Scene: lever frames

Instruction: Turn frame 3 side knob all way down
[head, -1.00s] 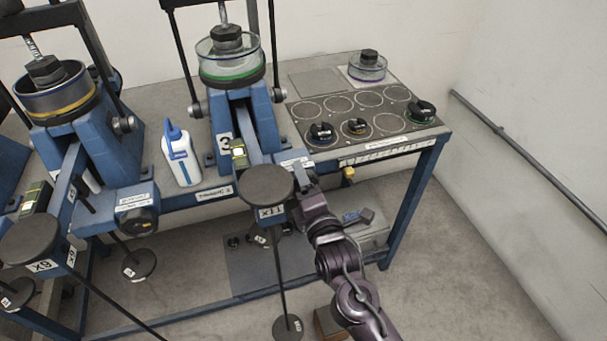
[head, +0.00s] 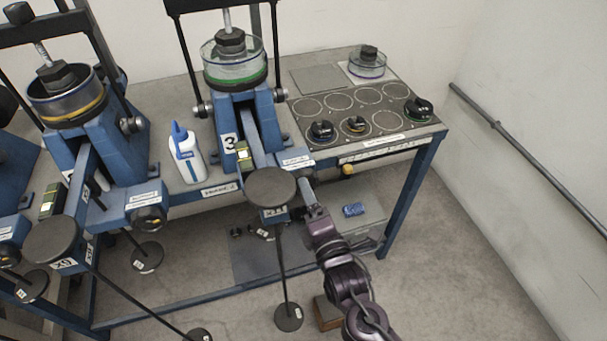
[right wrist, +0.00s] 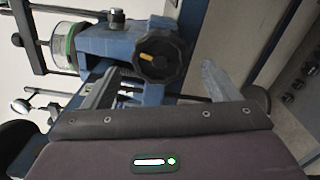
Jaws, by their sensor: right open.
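Frame 3 (head: 230,143) is a blue lever frame with a "3" label, a green-banded glass cup on top and a round weight plate (head: 270,187) on its lever in front. Its side knob (right wrist: 160,55) is black, lobed and marked with a yellow line in the right wrist view. The knob cannot be made out in the head view. My right gripper (right wrist: 160,68) is open, its fingers spread to either side of the knob; contact cannot be told. In the head view my right gripper (head: 308,190) is beside the lever's weight plate. My left gripper is not in view.
A similar frame (head: 85,140) with a yellow-banded cup stands to the left. A white bottle with a blue cap (head: 185,155) stands between them. A dark panel (head: 365,115) with rings and black knobs lies at right.

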